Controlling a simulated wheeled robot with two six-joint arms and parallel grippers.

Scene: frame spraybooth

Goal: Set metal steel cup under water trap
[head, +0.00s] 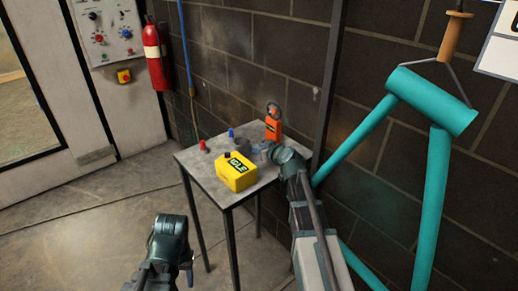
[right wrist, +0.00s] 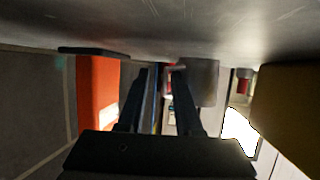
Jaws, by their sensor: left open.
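A grey metal cup (head: 242,145) stands on the small table behind the yellow can, partly hard to make out. In the right wrist view, which is upside down, a grey cylinder that looks like this cup (right wrist: 203,80) stands just beyond my right gripper, overlapped by one finger. My right gripper (head: 267,152) is low over the table's right side. Its two fingers (right wrist: 157,85) are apart, with no object clearly between them. My left gripper (head: 170,225) is open and empty, in front of the table. I cannot pick out the water trap with certainty.
The table (head: 205,178) also holds a yellow can (head: 236,172), an orange item (head: 273,127), a red item (head: 203,145) and a blue item (head: 231,132). A blue pipe (head: 185,45) runs down the wall behind. A teal frame (head: 435,190) hangs at the right.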

